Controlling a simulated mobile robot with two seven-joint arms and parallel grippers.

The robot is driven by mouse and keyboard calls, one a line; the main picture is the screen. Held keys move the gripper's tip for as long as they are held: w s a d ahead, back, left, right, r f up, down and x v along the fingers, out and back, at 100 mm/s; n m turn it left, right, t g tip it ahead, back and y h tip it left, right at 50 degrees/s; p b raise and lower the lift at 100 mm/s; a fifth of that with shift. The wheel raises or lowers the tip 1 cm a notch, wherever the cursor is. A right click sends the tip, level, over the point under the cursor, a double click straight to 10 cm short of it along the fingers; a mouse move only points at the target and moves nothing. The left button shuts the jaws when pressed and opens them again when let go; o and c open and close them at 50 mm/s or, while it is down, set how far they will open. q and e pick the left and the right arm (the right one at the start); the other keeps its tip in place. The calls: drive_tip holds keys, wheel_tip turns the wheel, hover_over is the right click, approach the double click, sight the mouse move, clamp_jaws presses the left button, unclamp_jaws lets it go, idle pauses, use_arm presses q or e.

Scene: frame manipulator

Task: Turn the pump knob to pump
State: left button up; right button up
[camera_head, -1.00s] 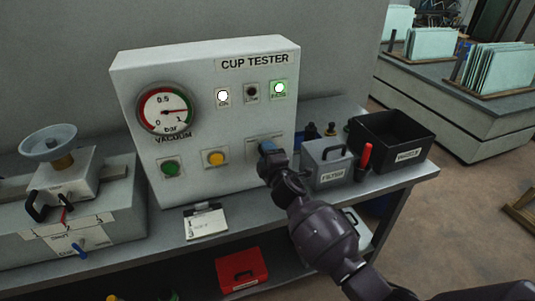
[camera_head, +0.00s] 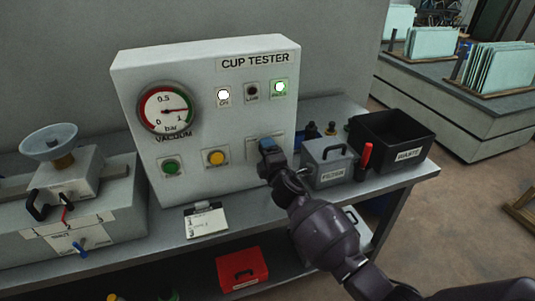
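The white CUP TESTER box (camera_head: 190,60) stands on the bench. Its face has a vacuum gauge (camera_head: 166,108), with the needle toward 1, and a green button (camera_head: 170,167) and yellow button (camera_head: 215,158) below. A pale plate (camera_head: 252,143) sits at the lower right of the face. My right gripper (camera_head: 268,158) is at this plate, with a blue piece (camera_head: 267,144) at its tip. I cannot tell whether the blue piece is a knob, or whether the fingers are closed on it. No pump label is readable. My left gripper is out of view.
A suction cup (camera_head: 48,142) stands on a fixture at left, with a small blue handle (camera_head: 82,243) on its front. A grey filter box (camera_head: 327,162), a red-handled tool (camera_head: 367,155) and a black waste bin (camera_head: 420,140) stand right of my gripper. A clipboard (camera_head: 206,224) lies in front.

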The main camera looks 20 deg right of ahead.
drive_tip(key=shift+s, duration=0.15)
drive_tip(key=s, duration=1)
drive_tip(key=shift+s+d, duration=0.2)
drive_tip(key=shift+s, duration=0.1)
idle(0.3)
drive_tip(key=s+d+f+m+g, duration=0.3)
drive_tip(key=s+f+m, duration=0.5)
drive_tip(key=s, duration=0.5)
drive_tip(key=s+d+f+m+g, duration=0.3)
drive_tip(key=s+f+m, duration=0.6)
drive_tip(key=s, duration=0.4)
drive_tip(key=shift+s+d+f+m+h, duration=0.2)
drive_tip(key=shift+d+f+m+h, duration=0.15)
drive_tip(key=shift+d, duration=0.45)
